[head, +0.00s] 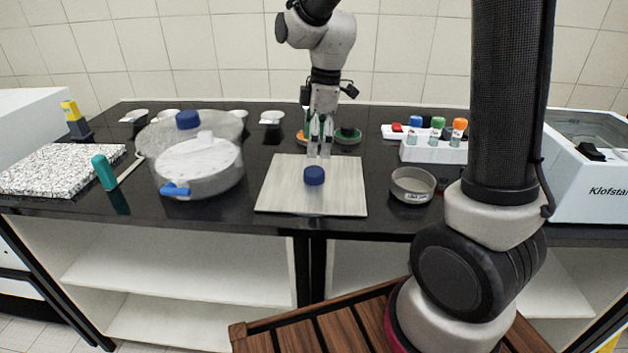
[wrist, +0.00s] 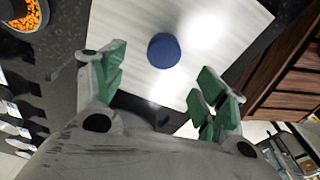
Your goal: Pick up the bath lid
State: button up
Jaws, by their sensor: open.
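A pale square plate (head: 280,195) with a round blue knob (head: 314,176) at its middle lies flat on the black bench; I take it as the bath lid. In the wrist view the plate (wrist: 120,75) fills the middle, with the blue knob (wrist: 164,50) ahead of the fingers. My gripper (head: 319,150) points down over the plate's back part, behind the knob. In the wrist view my gripper (wrist: 162,90) is open, its green-padded fingers apart and nothing between them. The gap between fingertips and plate is hard to judge.
A clear domed vessel (head: 215,135) with a blue knob stands left of the plate. A grey sieve bowl (head: 412,185) is close on its right. A white rack (head: 432,149) with coloured-cap bottles and a white Klofstar machine (head: 590,185) stand further right. Small dishes are behind.

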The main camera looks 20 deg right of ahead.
aim_at(314, 170)
jog(key=f, duration=0.7)
jog(key=shift+s+a+f, duration=0.2)
jog(key=shift+a+f, duration=0.15)
jog(key=c, duration=1.4)
notch_tip(314, 170, up, 10)
jog(key=shift+r, duration=0.1)
